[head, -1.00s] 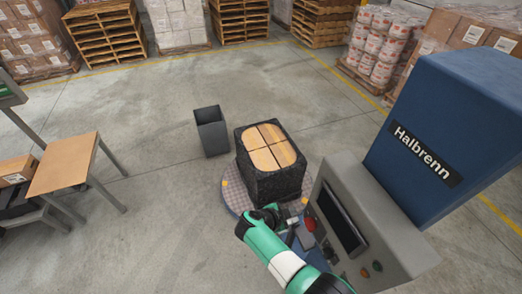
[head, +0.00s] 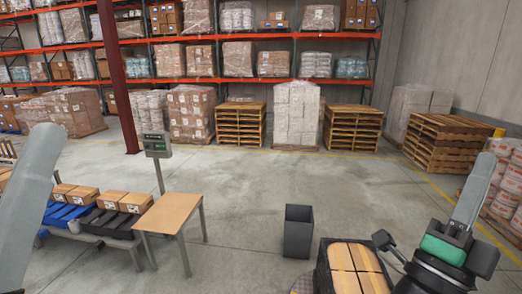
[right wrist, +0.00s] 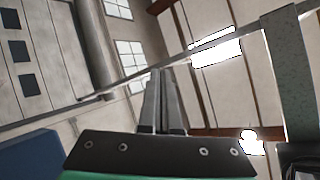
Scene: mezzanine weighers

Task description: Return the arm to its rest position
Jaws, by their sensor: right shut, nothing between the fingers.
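My right arm shows at the lower right of the head view, with green and dark parts. Its right gripper (head: 480,168) points upward, its grey fingers together. In the right wrist view, the right gripper (right wrist: 157,76) is shut and empty, its fingers pointing up against the ceiling and roof beams. It is well clear of the boxes below. A grey link of mine stands at the left edge of the head view; no left fingers can be made out.
A small wooden table (head: 170,214) and a conveyor with cartons (head: 122,200) are at left. Pallet stacks (head: 240,124) stand behind. The middle floor is clear. A blue surface (right wrist: 30,160) shows in the wrist view.

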